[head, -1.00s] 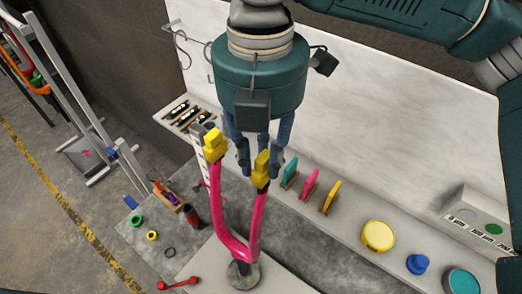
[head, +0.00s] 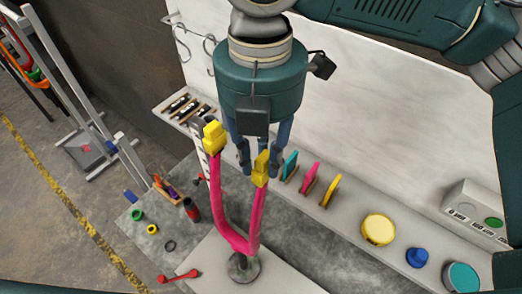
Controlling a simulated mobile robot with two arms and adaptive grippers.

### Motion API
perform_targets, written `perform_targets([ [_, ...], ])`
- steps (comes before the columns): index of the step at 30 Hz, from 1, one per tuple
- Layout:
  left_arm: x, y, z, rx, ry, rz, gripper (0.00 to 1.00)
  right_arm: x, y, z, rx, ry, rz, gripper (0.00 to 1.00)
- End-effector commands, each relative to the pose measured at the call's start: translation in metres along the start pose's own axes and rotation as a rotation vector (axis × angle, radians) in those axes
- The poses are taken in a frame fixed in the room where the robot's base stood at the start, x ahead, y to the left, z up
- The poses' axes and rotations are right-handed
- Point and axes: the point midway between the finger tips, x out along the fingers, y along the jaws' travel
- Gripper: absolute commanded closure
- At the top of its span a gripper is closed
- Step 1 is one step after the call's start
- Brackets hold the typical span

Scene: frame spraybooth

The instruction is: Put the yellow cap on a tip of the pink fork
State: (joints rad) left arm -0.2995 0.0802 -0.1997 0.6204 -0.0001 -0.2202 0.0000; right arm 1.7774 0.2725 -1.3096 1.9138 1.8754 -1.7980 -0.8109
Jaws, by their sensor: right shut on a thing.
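The pink fork (head: 236,237) stands upright in a round grey foot on a pale board. A yellow cap (head: 214,137) sits on its left tip. A second yellow cap (head: 260,169) is at the top of its right prong, in line with it; whether it is fully seated cannot be told. My right gripper (head: 261,168) points down from above and is shut on this second cap, with blue fingers on either side of it. My left gripper is not in view.
A ledge to the right holds teal, pink and yellow upright plates (head: 310,178), a yellow round lid (head: 378,229), a blue knob (head: 417,257) and a teal-topped tin (head: 461,276). Small rings (head: 152,229) and a red tool (head: 179,276) lie left of the fork.

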Motion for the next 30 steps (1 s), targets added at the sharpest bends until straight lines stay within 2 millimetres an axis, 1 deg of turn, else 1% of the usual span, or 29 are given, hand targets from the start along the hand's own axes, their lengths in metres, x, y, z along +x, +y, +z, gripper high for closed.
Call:
perform_targets([
  [1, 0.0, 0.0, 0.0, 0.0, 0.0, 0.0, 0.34, 0.001, 0.0, 0.0, 0.0, 0.0, 0.0, 0.89],
  [2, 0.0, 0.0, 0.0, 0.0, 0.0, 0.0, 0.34, 0.001, 0.0, 0.0, 0.0, 0.0, 0.0, 0.71],
  [3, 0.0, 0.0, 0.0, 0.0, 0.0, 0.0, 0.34, 0.001, 0.0, 0.0, 0.0, 0.0, 0.0, 0.63],
  [5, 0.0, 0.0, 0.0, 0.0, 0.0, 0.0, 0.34, 0.001, 0.0, 0.0, 0.0, 0.0, 0.0, 0.53],
  [13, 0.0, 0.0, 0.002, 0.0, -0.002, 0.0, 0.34, 0.0, 0.0, 0.0, 0.0, 0.0, 0.001, 0.53],
  [17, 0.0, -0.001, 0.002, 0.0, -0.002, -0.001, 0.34, -0.008, 0.001, 0.0, 0.0, -0.001, 0.003, 0.53],
  [20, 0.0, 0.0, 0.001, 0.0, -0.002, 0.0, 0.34, -0.023, 0.001, 0.0, 0.001, -0.001, 0.004, 0.53],
  [27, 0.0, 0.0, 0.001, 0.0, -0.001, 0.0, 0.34, -0.075, 0.001, 0.0, 0.0, -0.001, 0.004, 0.53],
  [30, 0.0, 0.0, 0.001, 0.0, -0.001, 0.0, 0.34, -0.093, 0.001, -0.001, -0.001, 0.0, 0.002, 0.53],
])
